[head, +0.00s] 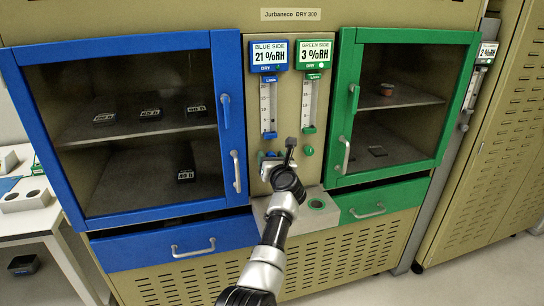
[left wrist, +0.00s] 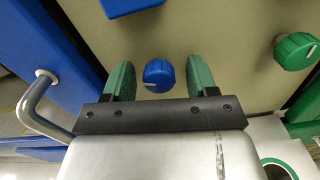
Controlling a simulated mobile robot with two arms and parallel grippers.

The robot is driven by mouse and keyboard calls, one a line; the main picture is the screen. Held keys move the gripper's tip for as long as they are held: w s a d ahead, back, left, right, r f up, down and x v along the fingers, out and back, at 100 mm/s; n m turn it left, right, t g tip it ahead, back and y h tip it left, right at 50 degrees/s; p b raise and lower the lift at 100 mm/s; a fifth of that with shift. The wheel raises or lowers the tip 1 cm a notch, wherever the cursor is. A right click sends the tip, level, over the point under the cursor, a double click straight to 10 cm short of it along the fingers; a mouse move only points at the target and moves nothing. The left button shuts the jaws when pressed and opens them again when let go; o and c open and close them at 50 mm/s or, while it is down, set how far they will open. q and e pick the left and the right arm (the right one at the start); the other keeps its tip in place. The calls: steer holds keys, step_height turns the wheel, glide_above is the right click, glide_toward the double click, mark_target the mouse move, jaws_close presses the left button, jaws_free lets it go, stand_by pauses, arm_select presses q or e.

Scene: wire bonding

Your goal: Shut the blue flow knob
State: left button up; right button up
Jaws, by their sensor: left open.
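The round blue flow knob (left wrist: 158,75), with a pale pointer line, is on the beige panel below the blue side's flow meter. In the left wrist view it shows between the two green fingertips of my left gripper (left wrist: 159,64), with a visible gap on both sides. The gripper is open, faces the panel and holds nothing. In the head view my left gripper (head: 270,157) is at the panel below the blue meter, and it and my arm partly hide the blue knob. I cannot tell how deep the knob sits between the fingers. My right gripper is not in view.
A green knob (left wrist: 295,51) is to the right on the same panel. The blue door handle (left wrist: 38,98) is close on the left. A blue-framed cabinet door (head: 228,110) and a green-framed one (head: 344,110) flank the panel. The blue display (head: 269,56) reads 21 %RH.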

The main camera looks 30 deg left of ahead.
arm_select(q)
steer(key=shift+s, duration=0.1)
steer(key=shift+c, duration=0.5)
steer(key=c, duration=0.8)
steer(key=shift+r, duration=0.1)
steer(key=shift+c, duration=0.2)
steer(key=m+p, duration=0.2)
steer(key=shift+r+m+p, duration=0.1)
steer(key=shift+m+p, duration=0.25)
steer(key=shift+m, duration=0.05)
steer(key=m+p, duration=0.3)
steer(key=m, duration=0.1)
steer(key=shift+m, duration=0.3)
steer(key=m+p, duration=0.3)
steer(key=m, duration=0.1)
steer(key=shift+m+p, duration=0.75)
steer(key=shift+m, duration=0.75)
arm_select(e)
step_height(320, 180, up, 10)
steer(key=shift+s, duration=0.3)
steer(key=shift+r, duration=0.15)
